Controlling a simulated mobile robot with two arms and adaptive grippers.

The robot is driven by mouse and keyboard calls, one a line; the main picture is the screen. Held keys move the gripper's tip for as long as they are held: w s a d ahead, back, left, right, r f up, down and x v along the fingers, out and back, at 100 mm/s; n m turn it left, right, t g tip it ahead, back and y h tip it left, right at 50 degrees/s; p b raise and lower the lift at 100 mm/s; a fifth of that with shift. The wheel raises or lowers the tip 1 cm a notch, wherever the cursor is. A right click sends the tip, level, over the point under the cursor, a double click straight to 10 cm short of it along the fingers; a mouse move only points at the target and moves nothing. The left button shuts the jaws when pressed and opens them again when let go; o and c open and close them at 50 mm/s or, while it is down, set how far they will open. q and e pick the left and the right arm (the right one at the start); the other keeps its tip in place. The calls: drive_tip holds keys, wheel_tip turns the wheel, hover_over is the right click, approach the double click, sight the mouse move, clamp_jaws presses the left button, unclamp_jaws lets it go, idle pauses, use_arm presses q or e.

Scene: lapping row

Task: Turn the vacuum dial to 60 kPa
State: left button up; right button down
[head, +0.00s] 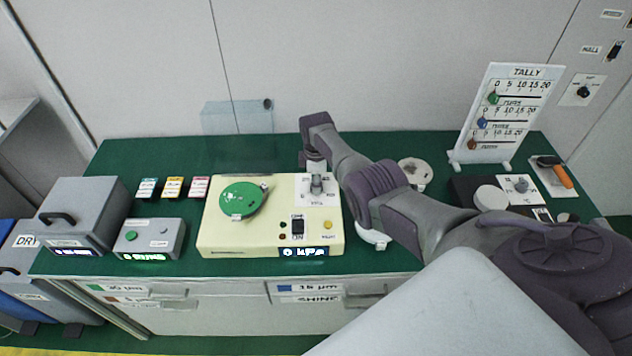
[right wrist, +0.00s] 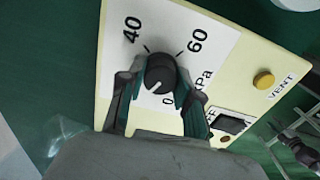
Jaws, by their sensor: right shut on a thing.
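The vacuum dial (right wrist: 160,74) is a dark round knob on a white scale plate, with 40, 60, 0 and part of "kPa" readable around it in the right wrist view. A pale mark on the knob points down and to the left there, away from the 60. My right gripper (right wrist: 158,82) is shut on the knob, one finger on each side. In the head view the right gripper (head: 316,172) reaches down to the dial on the cream machine (head: 265,235). The machine's display (head: 304,252) reads 0 kPa. My left gripper is not in view.
A green round plate (head: 241,199) sits on the machine left of the dial. A black rocker switch (right wrist: 230,122) and a yellow vent button (right wrist: 263,79) are close to the gripper. A grey control box (head: 150,238) stands at left, and a tally board (head: 507,115) at right.

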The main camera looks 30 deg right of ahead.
drive_tip(key=m, duration=0.5)
drive_tip(key=shift+m, duration=0.3)
drive_tip(key=m, duration=0.9)
drive_tip(key=shift+p, duration=0.35)
drive_tip(key=m, duration=0.4)
drive_tip(key=shift+d+m, duration=0.1)
drive_tip(key=shift+m, duration=0.2)
drive_tip(key=m, duration=1.3)
drive_tip(key=shift+m, duration=2.4)
